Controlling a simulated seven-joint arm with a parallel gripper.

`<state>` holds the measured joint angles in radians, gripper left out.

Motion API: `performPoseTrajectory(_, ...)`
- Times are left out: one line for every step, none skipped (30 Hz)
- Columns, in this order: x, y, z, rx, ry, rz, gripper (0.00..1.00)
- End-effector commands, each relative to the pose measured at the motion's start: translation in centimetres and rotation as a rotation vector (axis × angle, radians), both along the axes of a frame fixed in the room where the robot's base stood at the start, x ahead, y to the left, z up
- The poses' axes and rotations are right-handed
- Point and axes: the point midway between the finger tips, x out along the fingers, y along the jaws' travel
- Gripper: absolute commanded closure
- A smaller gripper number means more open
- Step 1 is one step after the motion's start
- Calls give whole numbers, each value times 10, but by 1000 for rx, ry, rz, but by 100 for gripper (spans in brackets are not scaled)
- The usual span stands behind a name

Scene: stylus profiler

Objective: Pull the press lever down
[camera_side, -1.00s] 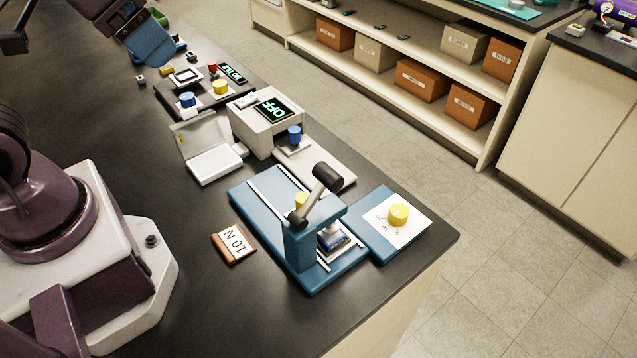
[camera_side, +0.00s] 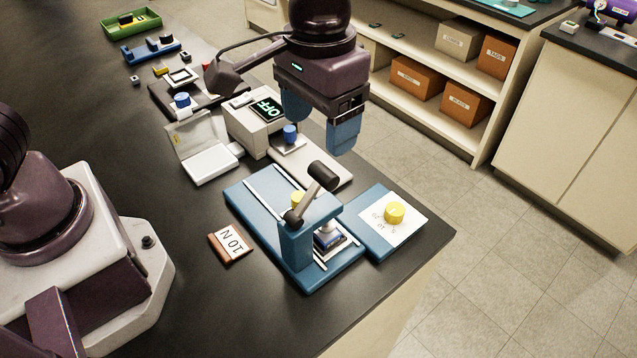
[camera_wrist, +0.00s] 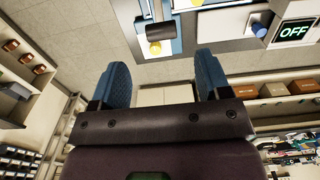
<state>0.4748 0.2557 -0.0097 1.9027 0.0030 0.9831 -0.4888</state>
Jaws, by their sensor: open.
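The blue press (camera_side: 262,222) stands near the table's right corner. Its lever (camera_side: 308,203) is a grey rod that slants up and to the right, ending in a black cylindrical grip (camera_side: 323,176). In the wrist view the black grip (camera_wrist: 160,31) shows at the top, beyond my fingers. A small dark blue and white piece (camera_side: 327,236) sits under the press frame, partly hidden. My gripper (camera_side: 318,118) is open and empty, above and behind the lever in the side view and apart from it. Its two blue fingers also show in the wrist view (camera_wrist: 161,85).
A blue plate with a yellow knob (camera_side: 395,212) lies right of the press. A white box reading OFF (camera_side: 255,117) and an open white case (camera_side: 205,160) stand behind. The front table is clear.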

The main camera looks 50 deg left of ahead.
Motion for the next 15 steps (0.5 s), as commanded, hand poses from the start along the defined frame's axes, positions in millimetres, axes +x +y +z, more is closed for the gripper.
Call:
performPoseTrajectory(-1,0,-10,2,5,-1,30)
performPoseTrajectory(-1,1,-15,3,6,-1,30)
performPoseTrajectory(-1,1,-24,3,6,-1,30)
performPoseTrajectory(-1,1,-30,3,6,-1,30)
performPoseTrajectory(-1,1,-37,4,7,-1,30)
performPoseTrajectory(-2,1,-45,3,7,-1,30)
performPoseTrajectory(-1,1,-52,3,6,-2,30)
performPoseTrajectory(-1,1,-58,3,7,-2,30)
performPoseTrajectory(-2,1,-66,3,6,-2,30)
performPoseTrajectory(-1,1,-72,3,6,-2,30)
performPoseTrajectory(-1,1,-78,3,5,-2,30)
performPoseTrajectory(-1,1,-85,3,6,-2,30)
performPoseTrajectory(-1,1,-90,2,5,-2,30)
performPoseTrajectory(-2,1,-94,3,5,-2,30)
performPoseTrajectory(-1,1,-99,2,4,-2,30)
